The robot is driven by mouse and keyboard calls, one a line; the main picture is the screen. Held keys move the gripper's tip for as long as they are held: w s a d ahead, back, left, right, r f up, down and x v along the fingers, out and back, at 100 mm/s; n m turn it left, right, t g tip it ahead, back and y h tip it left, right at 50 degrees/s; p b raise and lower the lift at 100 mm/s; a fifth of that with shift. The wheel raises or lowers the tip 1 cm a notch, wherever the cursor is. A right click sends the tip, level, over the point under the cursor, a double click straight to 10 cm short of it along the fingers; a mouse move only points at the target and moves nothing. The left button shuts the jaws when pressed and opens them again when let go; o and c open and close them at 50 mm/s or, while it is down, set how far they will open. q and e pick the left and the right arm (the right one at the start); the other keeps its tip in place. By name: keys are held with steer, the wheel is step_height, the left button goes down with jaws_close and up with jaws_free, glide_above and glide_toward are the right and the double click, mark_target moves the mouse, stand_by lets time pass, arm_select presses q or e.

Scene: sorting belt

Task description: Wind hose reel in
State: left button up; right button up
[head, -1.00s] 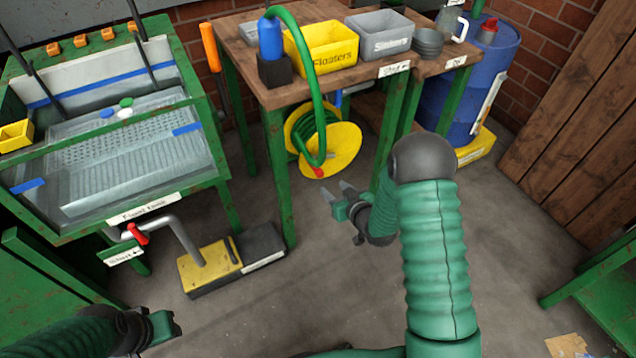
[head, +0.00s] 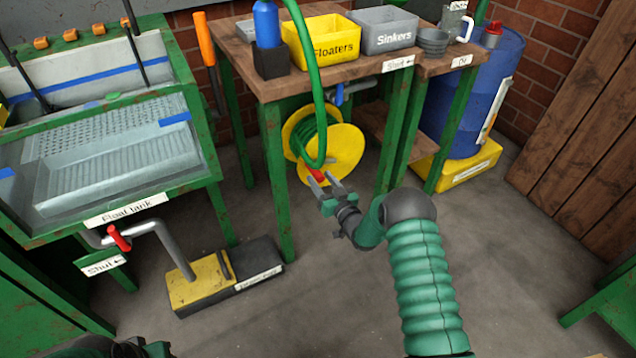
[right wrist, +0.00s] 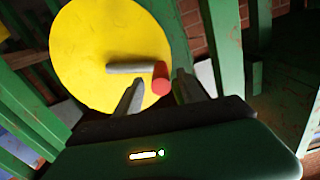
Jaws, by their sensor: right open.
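The hose reel (head: 345,150) has yellow discs with green hose (head: 304,134) wound between them, under the wooden table. In the right wrist view its yellow face (right wrist: 95,40) carries a grey crank arm (right wrist: 125,68) with a red knob (right wrist: 161,78). The red knob (head: 315,174) shows low on the reel in the head view. My right gripper (head: 321,179) is open, its fingertips close to the knob. In the right wrist view the knob appears between the two fingers; I cannot tell whether they touch it. My left gripper (head: 135,348) is mostly cut off at the bottom edge.
Green table legs (head: 274,185) flank the reel. The hose loops up past a blue bottle (head: 267,24) and the yellow Floaters bin (head: 320,45). A float tank (head: 125,208) and yellow-black pedal box (head: 215,280) stand left. Floor in front is clear.

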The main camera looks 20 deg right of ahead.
steer(key=shift+w+a, duration=0.1)
steer(key=shift+w, duration=1.1)
jaws_close()
stand_by(0.5)
